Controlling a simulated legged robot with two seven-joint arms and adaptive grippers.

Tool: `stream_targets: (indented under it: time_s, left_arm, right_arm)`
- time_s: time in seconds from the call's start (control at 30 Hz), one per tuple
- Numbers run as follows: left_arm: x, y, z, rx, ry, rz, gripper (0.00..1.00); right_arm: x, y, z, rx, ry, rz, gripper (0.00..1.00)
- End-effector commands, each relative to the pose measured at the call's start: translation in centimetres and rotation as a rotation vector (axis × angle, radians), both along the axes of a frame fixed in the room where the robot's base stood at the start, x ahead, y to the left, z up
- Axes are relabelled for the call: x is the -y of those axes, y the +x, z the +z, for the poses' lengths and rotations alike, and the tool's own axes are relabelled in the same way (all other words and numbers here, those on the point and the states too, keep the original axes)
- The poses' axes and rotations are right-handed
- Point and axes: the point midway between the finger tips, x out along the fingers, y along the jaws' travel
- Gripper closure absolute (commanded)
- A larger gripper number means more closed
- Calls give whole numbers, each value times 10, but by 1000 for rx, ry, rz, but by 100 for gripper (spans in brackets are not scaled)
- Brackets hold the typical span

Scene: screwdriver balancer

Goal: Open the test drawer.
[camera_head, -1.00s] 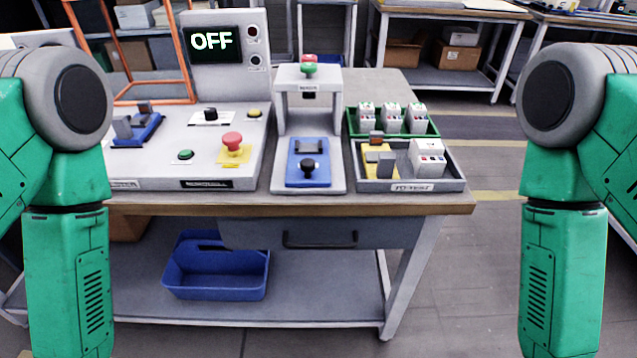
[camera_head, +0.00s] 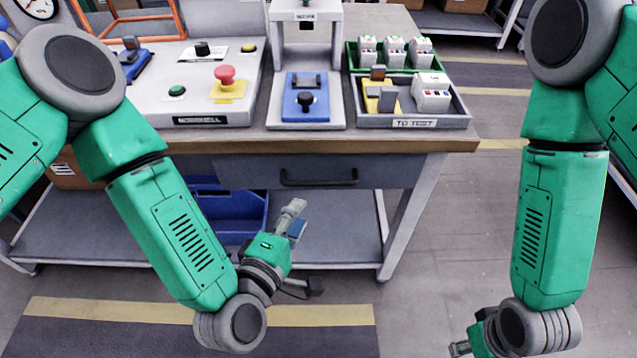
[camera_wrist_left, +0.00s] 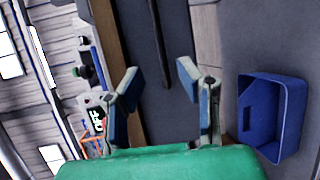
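The test drawer (camera_head: 370,176) is a grey front under the right part of the tabletop, and it looks closed. Its dark bar handle (camera_head: 318,180) runs across it. My left gripper (camera_head: 296,216) is below and in front of the drawer, apart from the handle. In the left wrist view the two fingers (camera_wrist_left: 158,72) are spread and empty. The drawer front (camera_wrist_left: 138,30) and handle (camera_wrist_left: 157,40) show beyond them, with the handle in line with the gap. My right gripper (camera_head: 461,348) is low at the bottom edge, mostly cut off, away from the table.
A blue bin (camera_head: 235,212) sits on the lower shelf (camera_head: 345,225), partly behind my left arm; it also shows in the left wrist view (camera_wrist_left: 265,120). The table leg (camera_head: 410,215) stands right of the drawer. The tabletop edge (camera_head: 250,143) overhangs the drawer. Floor in front is open.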

Motion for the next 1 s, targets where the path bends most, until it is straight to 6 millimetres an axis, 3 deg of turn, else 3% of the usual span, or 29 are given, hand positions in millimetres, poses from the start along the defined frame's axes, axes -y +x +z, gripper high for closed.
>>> stream_targets:
  time_s: [0.2,0.4,0.6,0.93,0.97,1.0]
  left_arm:
    - [19,45,-10,5,1,0,69]
    - [31,77,-17,2,0,0,69]
    - [39,93,-20,0,0,-2,69]
    - [41,96,-21,-1,3,-3,69]
    - [41,96,-21,-1,3,-3,76]
    - [41,96,-21,-1,3,-3,90]
  right_arm:
    - [0,0,-10,0,0,-1,60]
    - [0,0,-17,0,0,-1,60]
    - [0,0,-20,0,0,-1,60]
    - [0,0,-20,0,0,-1,60]
    - [0,0,-20,0,0,-1,60]
    - [0,0,-20,0,0,-1,60]
